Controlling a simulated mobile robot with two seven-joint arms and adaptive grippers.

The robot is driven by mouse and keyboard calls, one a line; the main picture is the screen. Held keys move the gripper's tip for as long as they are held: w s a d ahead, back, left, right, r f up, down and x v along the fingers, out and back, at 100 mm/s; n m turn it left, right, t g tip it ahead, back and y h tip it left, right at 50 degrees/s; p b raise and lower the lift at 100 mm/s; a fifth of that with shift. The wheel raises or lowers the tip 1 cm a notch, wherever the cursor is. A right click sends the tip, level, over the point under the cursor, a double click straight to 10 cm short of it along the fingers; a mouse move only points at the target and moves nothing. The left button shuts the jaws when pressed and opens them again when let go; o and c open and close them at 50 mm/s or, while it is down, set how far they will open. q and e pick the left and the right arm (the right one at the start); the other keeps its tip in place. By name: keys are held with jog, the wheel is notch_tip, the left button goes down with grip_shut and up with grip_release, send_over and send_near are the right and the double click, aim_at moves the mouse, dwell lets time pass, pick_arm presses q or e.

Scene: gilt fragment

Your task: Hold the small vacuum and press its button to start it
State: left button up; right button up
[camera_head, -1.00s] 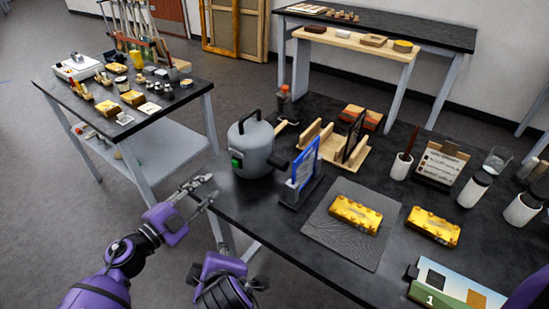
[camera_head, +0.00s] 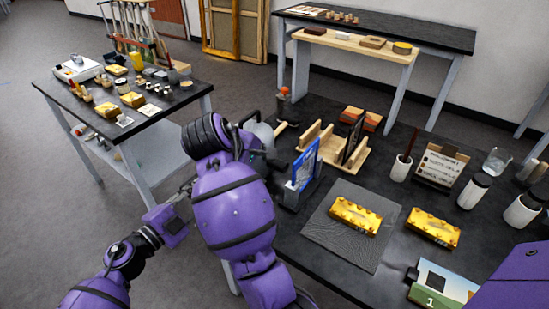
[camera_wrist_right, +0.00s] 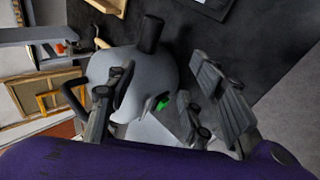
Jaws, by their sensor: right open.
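The small vacuum is a grey rounded canister (camera_head: 265,134) with a black handle, on the near left end of the dark table. In the head view my right arm hides most of it. In the right wrist view its grey body (camera_wrist_right: 147,72) fills the middle, with a green button (camera_wrist_right: 162,103) on its side. My right gripper (camera_wrist_right: 160,88) is open, with its fingers on either side of the button; contact cannot be told. My left gripper (camera_head: 184,190) is low at the table's left edge, partly hidden behind my right arm, apart from the vacuum.
A blue-framed stand (camera_head: 305,165) is close to the right of the vacuum, with a wooden rack (camera_head: 322,150) behind it. A grey mat (camera_head: 318,232) bears a gilt piece (camera_head: 355,216); another gilt piece (camera_head: 433,229) lies to the right. A side table (camera_head: 150,122) full of small items stands left.

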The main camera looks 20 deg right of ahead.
jog(key=m+g, duration=0.2)
send_over(281, 164)
jog(key=s+a, duration=0.2)
jog(key=a, duration=0.1)
jog(key=f, duration=0.1)
jog(key=shift+s+d+f, duration=0.15)
jog(key=shift+d+f, duration=0.1)
jog(key=shift+f, duration=0.1)
jog(key=x, duration=0.7)
jog(key=shift+d+f, duration=0.15)
jog(key=shift+f, duration=0.05)
grip_shut()
pick_arm(q)
grip_shut()
pick_arm(e)
jog(key=shift+r, duration=0.1)
jog(key=shift+w, duration=0.25)
